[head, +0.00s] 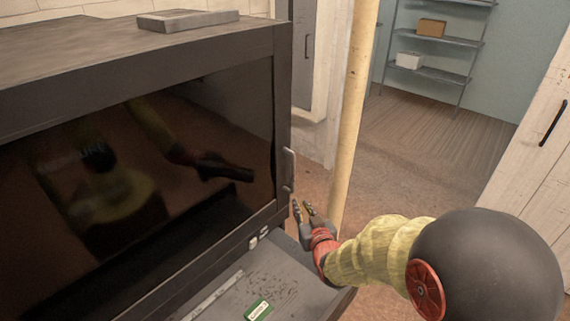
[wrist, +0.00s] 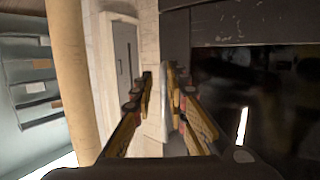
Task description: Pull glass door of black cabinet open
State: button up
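The black cabinet (head: 180,48) stands at the left in the head view, with its dark glass door (head: 190,135) closed. A grey vertical handle (head: 289,170) is on the door's right edge. My gripper (head: 302,207) is just below and right of the handle in the head view, with its fingers apart. In the wrist view my gripper (wrist: 160,85) is open, and the pale handle (wrist: 165,105) shows between the two fingers. I cannot tell whether either finger touches it. The glass door (wrist: 260,95) fills the right of the wrist view.
A pale yellow post (head: 352,110) stands close behind my gripper. A flat grey slab (head: 188,20) lies on the cabinet top. Shelves (head: 440,40) stand far back; floor between is clear.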

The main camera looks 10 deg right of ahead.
aim_at(294, 173)
notch_tip(294, 173, up, 7)
jog(key=w+t, duration=0.2)
jog(key=t, duration=0.1)
jog(key=shift+w+a, duration=0.2)
jog(key=shift+w, duration=1.6)
jog(key=shift+w+a, duration=0.2)
jog(key=shift+w, duration=1.6)
jog(key=shift+c, duration=0.9)
grip_shut()
